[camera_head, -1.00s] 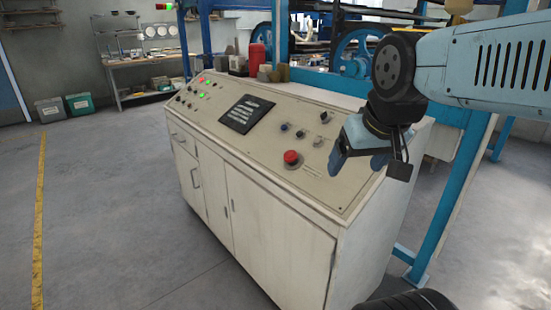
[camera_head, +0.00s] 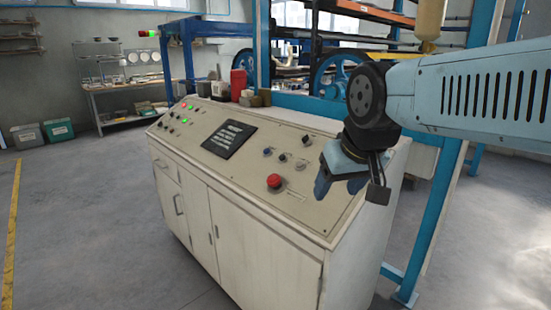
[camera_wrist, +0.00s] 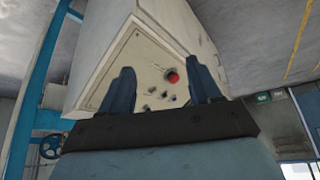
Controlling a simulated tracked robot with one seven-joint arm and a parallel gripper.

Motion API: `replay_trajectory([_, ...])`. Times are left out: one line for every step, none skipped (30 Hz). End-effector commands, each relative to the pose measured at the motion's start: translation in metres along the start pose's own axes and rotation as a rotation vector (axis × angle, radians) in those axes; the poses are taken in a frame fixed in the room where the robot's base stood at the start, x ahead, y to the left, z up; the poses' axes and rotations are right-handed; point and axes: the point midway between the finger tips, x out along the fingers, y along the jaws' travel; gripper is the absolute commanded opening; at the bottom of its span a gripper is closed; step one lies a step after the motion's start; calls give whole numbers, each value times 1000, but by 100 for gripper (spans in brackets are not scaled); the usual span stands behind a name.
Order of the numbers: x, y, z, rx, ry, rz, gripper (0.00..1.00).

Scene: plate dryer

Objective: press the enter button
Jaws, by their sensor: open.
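The cream control console (camera_head: 255,205) has a sloped top panel with a dark screen (camera_head: 229,138). A large red button (camera_head: 274,181) is near the panel's front edge and also shows in the wrist view (camera_wrist: 173,77). Several small knobs or buttons (camera_head: 282,156) lie behind and beside it. I cannot read any label, so I cannot tell which one is enter. My gripper (camera_head: 338,186) is open and empty above the panel's right end, right of the red button. Its fingers (camera_wrist: 161,75) point toward the panel.
A blue metal frame (camera_head: 435,215) stands right of and behind the console. A red container (camera_head: 238,84) and small blocks stand along the console's back edge. Shelves (camera_head: 125,90) and bins (camera_head: 58,130) are at the far left. The floor left of the console is clear.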

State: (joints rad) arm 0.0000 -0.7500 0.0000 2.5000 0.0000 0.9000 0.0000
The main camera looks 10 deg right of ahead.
Motion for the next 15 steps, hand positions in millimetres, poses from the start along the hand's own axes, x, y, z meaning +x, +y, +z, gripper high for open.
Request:
replay_trajectory([0,0,0,0,0,0,57])
replay_trajectory([0,0,0,0,0,0,55])
replay_trajectory([0,0,0,0,0,0,51])
replay_trajectory([0,0,0,0,0,0,48])
replay_trajectory([0,0,0,0,0,0,45])
replay_trajectory([0,0,0,0,0,0,41])
replay_trajectory([0,0,0,0,0,0,38])
replay_trajectory([0,0,0,0,0,0,35])
replay_trajectory([0,0,0,0,0,0,32])
replay_trajectory([0,0,0,0,0,0,29])
replay_trajectory([0,0,0,0,0,0,26])
replay_trajectory([0,0,0,0,0,0,22])
replay_trajectory([0,0,0,0,0,0,19])
replay_trajectory([0,0,0,0,0,0,16])
replay_trajectory([0,0,0,0,0,0,12])
